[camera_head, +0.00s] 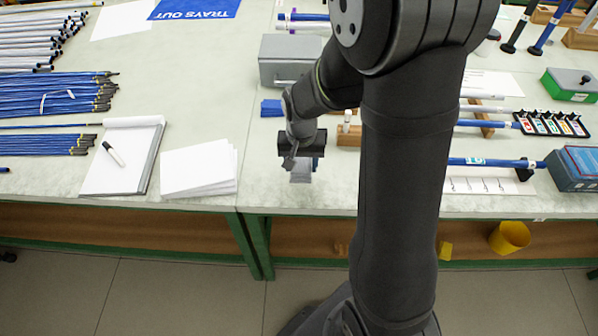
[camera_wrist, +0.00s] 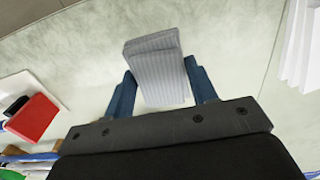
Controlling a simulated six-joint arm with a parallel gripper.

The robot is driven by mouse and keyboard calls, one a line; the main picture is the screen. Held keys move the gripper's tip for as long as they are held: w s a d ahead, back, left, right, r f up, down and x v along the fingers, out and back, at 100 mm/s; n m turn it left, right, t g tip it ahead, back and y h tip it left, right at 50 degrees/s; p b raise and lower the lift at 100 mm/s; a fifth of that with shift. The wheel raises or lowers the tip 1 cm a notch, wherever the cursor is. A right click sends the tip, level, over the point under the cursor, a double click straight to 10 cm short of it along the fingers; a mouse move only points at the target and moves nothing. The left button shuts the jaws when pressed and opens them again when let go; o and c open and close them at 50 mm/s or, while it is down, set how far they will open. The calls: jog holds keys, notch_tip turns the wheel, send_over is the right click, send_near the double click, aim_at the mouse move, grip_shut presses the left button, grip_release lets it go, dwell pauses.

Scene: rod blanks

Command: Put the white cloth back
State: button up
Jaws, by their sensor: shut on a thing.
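The white cloth (camera_wrist: 157,70) is a folded, pale grey-white striped pad between the two blue fingers of my gripper (camera_wrist: 161,82) in the wrist view. The fingers are shut on it, one on each side. In the head view the cloth (camera_head: 301,172) shows just below my gripper (camera_head: 297,160), over the front part of the bench. I cannot tell whether the cloth touches the bench top.
A stack of white sheets (camera_head: 200,172) and a notepad (camera_head: 122,158) with a pen lie to the left. A blue folded piece (camera_head: 271,108), a grey box (camera_head: 290,62) and a wooden block (camera_head: 348,134) stand behind. The bench's front edge (camera_head: 290,211) is close.

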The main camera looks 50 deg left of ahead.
aim_at(299, 173)
jog(key=shift+s+a+f, duration=0.15)
jog(key=shift+a+f, duration=0.1)
jog(key=shift+f, duration=1.9)
jog(key=shift+f, duration=0.2)
jog(key=o, duration=1)
jog(key=shift+r, duration=0.1)
notch_tip(299, 173, up, 12)
jog(key=shift+r, duration=0.1)
